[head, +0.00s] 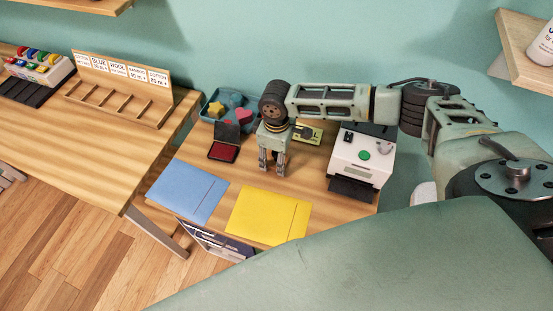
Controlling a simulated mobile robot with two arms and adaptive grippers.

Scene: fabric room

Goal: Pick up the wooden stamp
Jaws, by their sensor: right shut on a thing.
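My right gripper (272,164) reaches down over the small wooden desk (210,167), between the ink pad and the white printer. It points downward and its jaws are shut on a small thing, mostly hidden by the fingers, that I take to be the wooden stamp. No other stamp shows on the desk. The open ink pad (223,152), with a red pad and dark lid, lies to the left of the gripper. My left gripper is not in view.
A white printer (357,158) with a green button stands right of the gripper. A blue tray (213,108) of colored shapes is behind left. A blue folder (187,190) and a yellow folder (266,215) lie in front. A wooden rack (125,100) stands on the left table.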

